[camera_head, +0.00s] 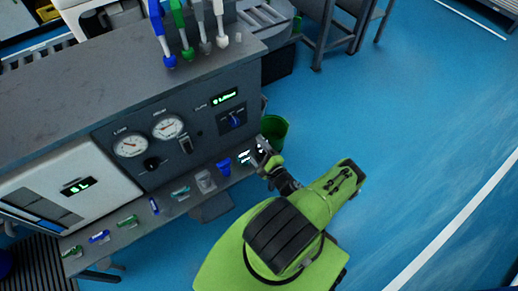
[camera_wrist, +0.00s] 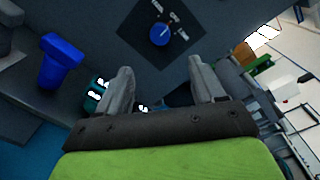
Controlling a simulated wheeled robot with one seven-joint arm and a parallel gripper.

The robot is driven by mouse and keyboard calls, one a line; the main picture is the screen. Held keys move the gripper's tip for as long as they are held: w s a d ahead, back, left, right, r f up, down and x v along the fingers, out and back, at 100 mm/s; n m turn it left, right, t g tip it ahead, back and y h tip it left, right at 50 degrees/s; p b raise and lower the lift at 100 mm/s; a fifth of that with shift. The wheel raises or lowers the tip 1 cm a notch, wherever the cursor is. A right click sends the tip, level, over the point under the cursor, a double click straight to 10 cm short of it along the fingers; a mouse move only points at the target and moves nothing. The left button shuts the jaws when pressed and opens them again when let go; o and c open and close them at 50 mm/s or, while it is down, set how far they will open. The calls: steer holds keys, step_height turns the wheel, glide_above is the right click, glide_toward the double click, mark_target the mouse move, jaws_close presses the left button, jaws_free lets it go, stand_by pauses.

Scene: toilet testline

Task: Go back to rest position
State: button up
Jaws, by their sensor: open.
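My gripper (camera_head: 262,150) is at the right end of the workbench, by the front shelf below the control panel. In the wrist view, my gripper (camera_wrist: 160,85) has its two grey fingers spread apart with nothing visible between them. My green arm (camera_head: 325,195) reaches back from it over the blue floor. A blue knob (camera_wrist: 159,34) on a dark square plate is ahead of the fingers; it also shows on the panel in the head view (camera_head: 236,120).
A blue part (camera_head: 223,167) stands on the shelf left of my gripper, with several small parts further left. A green bin (camera_head: 274,131) is on the floor close behind my gripper. Gauges (camera_head: 168,127) sit on the panel. The blue floor (camera_head: 420,130) to the right is clear.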

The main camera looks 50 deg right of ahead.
steer(key=shift+s+a, duration=0.2)
steer(key=shift+s, duration=0.4)
